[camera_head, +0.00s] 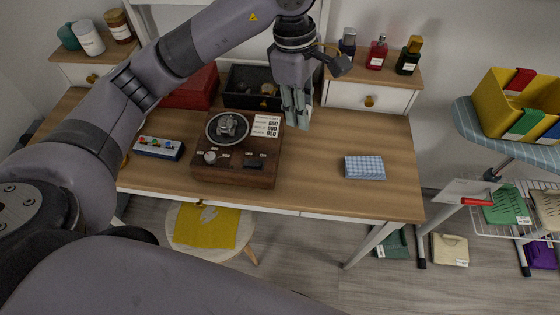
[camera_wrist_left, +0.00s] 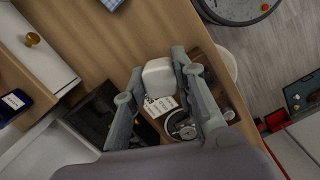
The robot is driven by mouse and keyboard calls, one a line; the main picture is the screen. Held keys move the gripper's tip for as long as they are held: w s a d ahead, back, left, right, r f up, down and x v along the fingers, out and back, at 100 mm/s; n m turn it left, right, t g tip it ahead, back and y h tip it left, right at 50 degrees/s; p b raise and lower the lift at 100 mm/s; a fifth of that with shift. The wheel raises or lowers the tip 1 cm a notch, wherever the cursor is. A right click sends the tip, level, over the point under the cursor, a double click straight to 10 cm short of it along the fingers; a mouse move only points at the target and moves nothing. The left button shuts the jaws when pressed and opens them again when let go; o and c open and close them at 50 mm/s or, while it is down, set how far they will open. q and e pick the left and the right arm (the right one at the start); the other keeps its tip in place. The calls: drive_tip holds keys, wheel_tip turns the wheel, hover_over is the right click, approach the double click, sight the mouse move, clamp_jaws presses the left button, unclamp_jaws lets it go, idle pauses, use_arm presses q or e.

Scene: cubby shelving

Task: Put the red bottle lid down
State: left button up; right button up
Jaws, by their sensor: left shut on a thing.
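My left gripper (camera_head: 296,118) is low over the desk, just right of the brown box with a dial. In the left wrist view its two fingers (camera_wrist_left: 158,95) are closed on a pale, rounded block, the red bottle lid (camera_wrist_left: 159,77). The head view mostly hides the lid behind the fingers, and I cannot tell whether it touches the desk. The red bottle (camera_head: 377,54) stands upright on the small right shelf, between a dark blue bottle (camera_head: 347,45) and a dark bottle with a gold cap (camera_head: 408,57). My right gripper is not in view.
The wooden desk (camera_head: 320,165) is clear right of the brown box (camera_head: 236,170), up to a blue checked cloth (camera_head: 364,167). A black tray (camera_head: 240,99) lies behind the gripper. A white drawer unit (camera_head: 345,97) stands at the back right.

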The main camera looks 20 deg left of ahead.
use_arm(q)
drive_tip(key=p, duration=0.1)
hover_over(299, 172)
drive_tip(key=f, duration=1.4)
drive_tip(key=shift+a, duration=0.25)
drive_tip(key=shift+w+f, duration=0.15)
drive_tip(key=shift+f, duration=0.55)
wheel_tip(299, 172, down, 4)
drive_tip(key=shift+f+p, duration=0.1)
drive_tip(key=shift+p, duration=0.25)
drive_tip(key=shift+f, duration=0.1)
drive_tip(key=o, duration=0.8)
